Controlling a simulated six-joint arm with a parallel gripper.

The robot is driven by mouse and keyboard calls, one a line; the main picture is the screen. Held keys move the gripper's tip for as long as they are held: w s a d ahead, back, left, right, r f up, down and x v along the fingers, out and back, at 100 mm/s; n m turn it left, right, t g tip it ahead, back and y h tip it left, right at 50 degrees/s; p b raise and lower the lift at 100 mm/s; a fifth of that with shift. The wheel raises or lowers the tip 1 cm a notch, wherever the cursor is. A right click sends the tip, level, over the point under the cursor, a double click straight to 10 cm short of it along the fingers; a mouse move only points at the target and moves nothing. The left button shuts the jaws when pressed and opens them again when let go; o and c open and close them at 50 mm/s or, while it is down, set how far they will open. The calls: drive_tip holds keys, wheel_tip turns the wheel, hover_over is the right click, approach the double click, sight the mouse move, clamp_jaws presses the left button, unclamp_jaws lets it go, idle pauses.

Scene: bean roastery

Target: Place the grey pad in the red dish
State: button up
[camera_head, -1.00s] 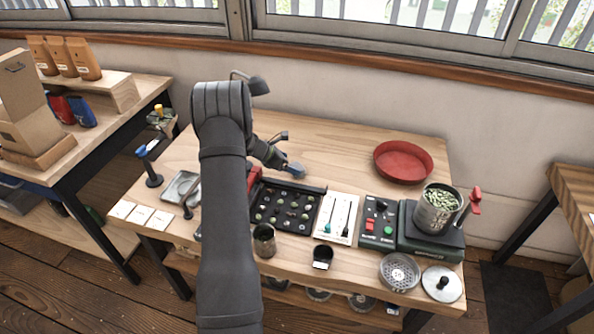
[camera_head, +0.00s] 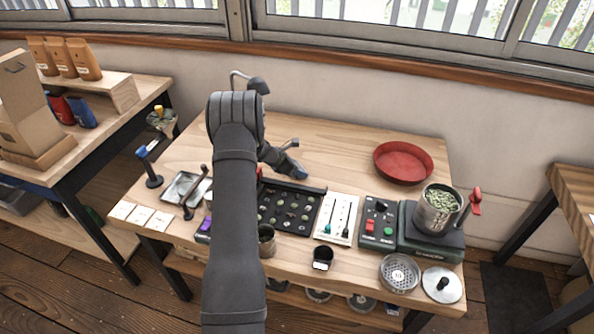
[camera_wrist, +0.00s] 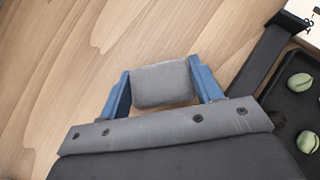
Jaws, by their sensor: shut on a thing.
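The grey pad (camera_wrist: 163,84) sits between the two blue fingers of my gripper (camera_wrist: 163,92) in the wrist view. The gripper is shut on it, with bare wood in view beyond. In the head view my gripper (camera_head: 297,170) is over the back middle of the table, behind the black bean tray; the pad cannot be made out there. The red dish (camera_head: 403,162) is round, shallow and looks empty. It stands at the back right of the table, to the right of my gripper and apart from it.
The black tray (camera_head: 318,190) with several beans lies in front of my gripper; its edge also shows in the wrist view. A scale with a metal cup of beans (camera_head: 437,209) stands in front of the dish. The wood between gripper and dish is clear.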

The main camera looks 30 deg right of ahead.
drive_tip(key=shift+r, duration=0.5)
drive_tip(key=r, duration=0.2)
drive_tip(key=s+r, duration=0.1)
drive_tip(key=r, duration=0.1)
drive_tip(key=shift+d, duration=0.25)
drive_tip(key=s+d+r, duration=0.4)
drive_tip(key=s+r, duration=0.2)
drive_tip(key=s, duration=0.4)
drive_tip(key=s+d, duration=0.6)
drive_tip(key=d, duration=0.5)
drive_tip(key=s+d, duration=0.6)
drive_tip(key=d, duration=0.5)
drive_tip(key=s+d, duration=0.6)
drive_tip(key=d, duration=0.5)
hover_over(412, 166)
drive_tip(key=a, duration=0.3)
wheel_tip(412, 166, down, 6)
drive_tip(key=shift+w+a+f, duration=0.1)
drive_tip(key=shift+f, duration=2.05)
